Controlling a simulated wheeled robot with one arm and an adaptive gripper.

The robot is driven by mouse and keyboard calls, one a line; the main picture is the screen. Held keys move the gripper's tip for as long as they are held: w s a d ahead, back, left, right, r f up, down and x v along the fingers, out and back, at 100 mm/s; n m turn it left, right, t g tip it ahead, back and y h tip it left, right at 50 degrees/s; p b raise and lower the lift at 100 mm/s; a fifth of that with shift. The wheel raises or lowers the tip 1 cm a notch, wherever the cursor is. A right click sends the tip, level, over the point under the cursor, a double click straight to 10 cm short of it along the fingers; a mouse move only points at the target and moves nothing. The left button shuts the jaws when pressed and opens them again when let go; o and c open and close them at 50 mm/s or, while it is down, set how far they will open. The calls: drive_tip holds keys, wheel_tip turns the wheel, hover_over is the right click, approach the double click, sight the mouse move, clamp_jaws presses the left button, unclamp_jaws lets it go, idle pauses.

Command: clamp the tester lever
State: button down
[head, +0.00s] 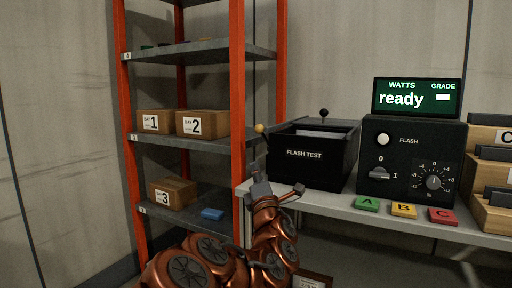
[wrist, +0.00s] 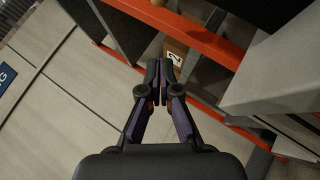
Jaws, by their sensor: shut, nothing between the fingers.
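The tester is a black open-topped box (head: 312,157) marked FLASH TEST, on the left end of the bench. A yellow ball knob (head: 259,128) shows at its left side and a black ball knob (head: 323,112) stands at its back; I cannot tell which one belongs to the lever. My gripper (head: 254,158) is just left of the box, pointing up, below the yellow knob and apart from it. In the wrist view my gripper (wrist: 158,84) is shut with its fingers together and nothing between them. The tester does not clearly show there.
The black control unit (head: 411,160) has a screen (head: 417,98) reading "ready". Green (head: 367,204), yellow (head: 404,210) and red (head: 442,216) tiles lie on the bench (head: 330,207). An orange-post shelf (head: 237,90) with cartons (head: 203,123) stands close left of my arm.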

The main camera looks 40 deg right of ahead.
sight(265, 139)
drive_tip(key=shift+w+r, duration=0.1)
drive_tip(key=shift+r, duration=0.05)
drive_tip(key=s+d+p+x, duration=0.1)
drive_tip(key=d+p+x, duration=0.1)
drive_tip(key=p+x, duration=0.7)
drive_tip(key=shift+w+d+r+p, duration=0.35)
drive_tip(key=shift+w+d+r, duration=0.55)
drive_tip(key=shift+r, duration=0.25)
idle(0.4)
